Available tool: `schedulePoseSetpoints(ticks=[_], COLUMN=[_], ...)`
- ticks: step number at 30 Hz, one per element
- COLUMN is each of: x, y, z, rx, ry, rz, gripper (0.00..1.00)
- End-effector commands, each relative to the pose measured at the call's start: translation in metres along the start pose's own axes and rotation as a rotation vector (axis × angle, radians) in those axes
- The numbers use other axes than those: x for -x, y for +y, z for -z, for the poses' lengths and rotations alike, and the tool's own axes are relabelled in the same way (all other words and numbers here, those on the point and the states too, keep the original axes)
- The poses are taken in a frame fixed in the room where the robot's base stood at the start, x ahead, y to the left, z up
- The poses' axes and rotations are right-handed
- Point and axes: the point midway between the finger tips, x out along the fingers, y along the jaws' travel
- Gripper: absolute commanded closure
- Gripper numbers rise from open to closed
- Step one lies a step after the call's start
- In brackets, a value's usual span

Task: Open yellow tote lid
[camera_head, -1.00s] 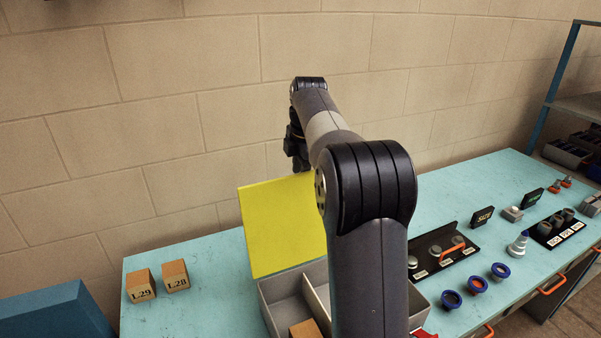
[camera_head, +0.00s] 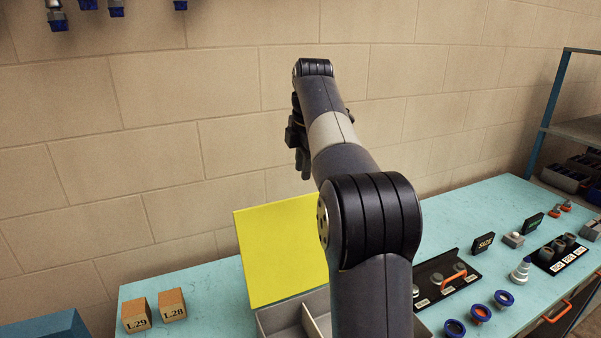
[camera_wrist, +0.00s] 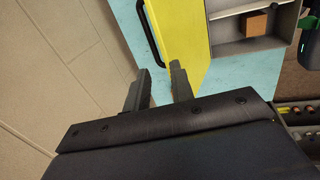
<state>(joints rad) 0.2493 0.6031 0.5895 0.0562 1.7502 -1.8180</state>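The yellow lid (camera_head: 281,248) of the grey tote (camera_head: 283,317) stands raised at the tote's back side, leaning toward the wall. The lid (camera_wrist: 172,35) also shows in the wrist view, with a dark handle (camera_wrist: 150,30) along its edge. The tote's compartments are uncovered, and a wooden block (camera_wrist: 255,24) lies in one of them. My gripper (camera_wrist: 160,82) has its two fingers apart with nothing between them, above and behind the lid near the wall. In the head view my arm hides the tote's right part.
Two wooden blocks marked L29 (camera_head: 136,315) and L28 (camera_head: 172,305) stand on the turquoise table (camera_head: 205,285) left of the tote. A black rack (camera_head: 447,279) and several ring-shaped parts (camera_head: 480,313) lie to the right. The wall (camera_head: 220,150) is close behind my gripper.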

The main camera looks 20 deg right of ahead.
Motion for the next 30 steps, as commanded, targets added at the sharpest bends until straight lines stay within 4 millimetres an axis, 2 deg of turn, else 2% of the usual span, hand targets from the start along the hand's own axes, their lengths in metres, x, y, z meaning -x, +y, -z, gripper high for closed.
schedulePoseSetpoints(ticks=[1, 4, 8, 21, 25, 30], x=[-0.001, -0.004, -0.007, -0.027, -0.031, -0.034], y=[0.002, 0.009, 0.023, 0.062, 0.068, 0.071], z=[0.0, 0.001, 0.003, 0.012, 0.014, 0.016], rx=[-0.029, -0.148, -0.392, -1.265, -1.438, -1.542], ry=[0.0, 0.001, 0.001, 0.008, 0.011, 0.011], rz=[0.0, 0.0, -0.003, -0.007, -0.009, -0.008], gripper=[0.81, 0.9, 1.0, 1.0, 1.0, 1.0])
